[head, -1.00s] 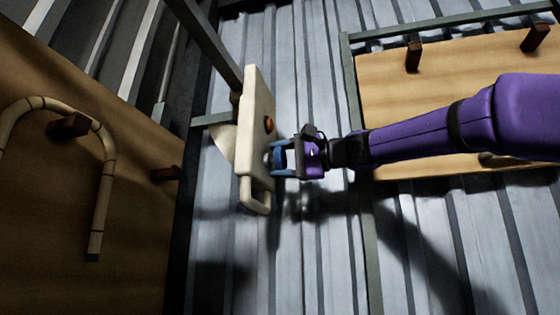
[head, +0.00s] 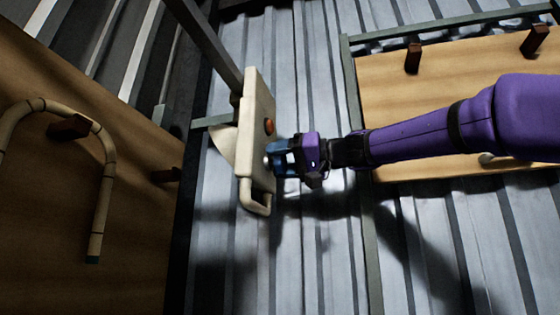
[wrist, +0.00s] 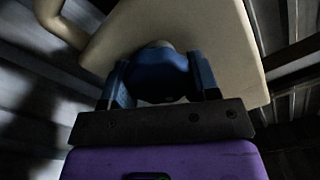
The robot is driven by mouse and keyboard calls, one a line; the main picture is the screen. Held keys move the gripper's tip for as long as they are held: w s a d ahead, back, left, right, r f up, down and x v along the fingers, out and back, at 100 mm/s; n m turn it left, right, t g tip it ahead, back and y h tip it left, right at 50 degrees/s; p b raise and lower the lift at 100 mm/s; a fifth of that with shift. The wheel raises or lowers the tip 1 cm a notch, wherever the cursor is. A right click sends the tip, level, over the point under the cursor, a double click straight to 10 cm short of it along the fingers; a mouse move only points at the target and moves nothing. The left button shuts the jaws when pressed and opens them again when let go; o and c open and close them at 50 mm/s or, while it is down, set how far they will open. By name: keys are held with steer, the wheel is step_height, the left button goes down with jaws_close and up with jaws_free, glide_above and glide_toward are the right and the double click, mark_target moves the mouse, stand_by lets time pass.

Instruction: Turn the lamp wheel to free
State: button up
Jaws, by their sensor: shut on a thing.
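The lamp is a cream panel (head: 258,110) on a grey post, with an orange round piece (head: 269,126) on its face and a loop handle (head: 256,204) at its lower end. My gripper (head: 275,158) reaches the panel's face from the right, below the orange piece. In the wrist view, my gripper (wrist: 163,85) has its two blue fingers on either side of a blue wheel (wrist: 160,75) in front of the cream panel (wrist: 205,30). It is shut on this wheel. Any mark on the wheel is too dark to read.
A wooden board (head: 60,200) with dark pegs and a curved rattan cane (head: 103,190) stands at the left. Another pegged board (head: 440,75) hangs behind my arm at the right.

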steer(key=shift+f+n, duration=0.1)
steer(key=shift+n, duration=0.7)
steer(key=o, duration=0.9)
steer(key=shift+o, duration=0.2)
steer(key=shift+d, duration=0.1)
steer(key=v, duration=1)
steer(key=shift+d, duration=0.3)
steer(key=shift+s, duration=0.15)
